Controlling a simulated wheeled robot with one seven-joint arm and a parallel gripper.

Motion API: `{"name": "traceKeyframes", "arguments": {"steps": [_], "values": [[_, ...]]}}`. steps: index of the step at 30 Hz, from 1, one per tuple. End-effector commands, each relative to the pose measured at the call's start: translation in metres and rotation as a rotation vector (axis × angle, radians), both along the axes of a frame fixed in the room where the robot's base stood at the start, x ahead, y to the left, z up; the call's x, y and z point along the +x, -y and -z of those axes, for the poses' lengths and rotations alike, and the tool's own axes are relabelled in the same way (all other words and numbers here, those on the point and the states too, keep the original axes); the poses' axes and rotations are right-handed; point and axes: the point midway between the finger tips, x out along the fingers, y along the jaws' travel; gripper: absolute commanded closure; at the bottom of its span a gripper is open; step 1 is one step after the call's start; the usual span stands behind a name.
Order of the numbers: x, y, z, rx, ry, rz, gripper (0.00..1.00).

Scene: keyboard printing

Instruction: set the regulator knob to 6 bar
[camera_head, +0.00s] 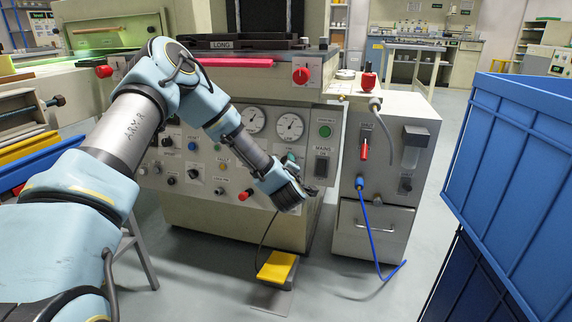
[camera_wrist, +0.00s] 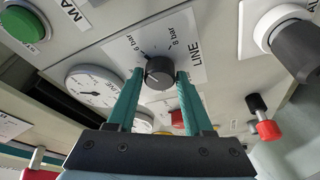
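The regulator knob (camera_wrist: 160,72) is dark and round, on a pale plate marked "6 bar", "8 bar" and "LINE" in the wrist view. My gripper's two teal fingers stand on either side of it, with their tips level with the knob. A narrow gap seems to show at each side, so the gripper looks open around it. The knob's pointer is too small to read surely. In the head view, my gripper (camera_head: 291,160) is at the lower right of the machine's panel, and the knob is hidden behind it.
The line gauge (camera_wrist: 95,90) and a green button (camera_wrist: 24,23) are left of the knob in the wrist view. A red-tipped lever (camera_wrist: 267,129) and a black-capped fitting (camera_wrist: 296,45) are on the right. Blue crates (camera_head: 515,150) stand far right; a yellow pedal (camera_head: 277,266) lies on the floor.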

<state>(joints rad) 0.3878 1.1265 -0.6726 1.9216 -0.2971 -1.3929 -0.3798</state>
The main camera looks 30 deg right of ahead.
Motion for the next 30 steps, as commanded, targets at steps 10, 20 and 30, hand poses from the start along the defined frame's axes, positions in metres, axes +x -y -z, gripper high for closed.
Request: {"name": "traceKeyframes", "arguments": {"steps": [10,20,30], "values": [[0.0,0.0,0.0,0.001,0.0,0.0,0.23],[-0.02,-0.009,-0.005,0.003,-0.001,0.004,0.23],[-0.077,-0.038,-0.014,0.003,0.0,0.003,0.23]]}}
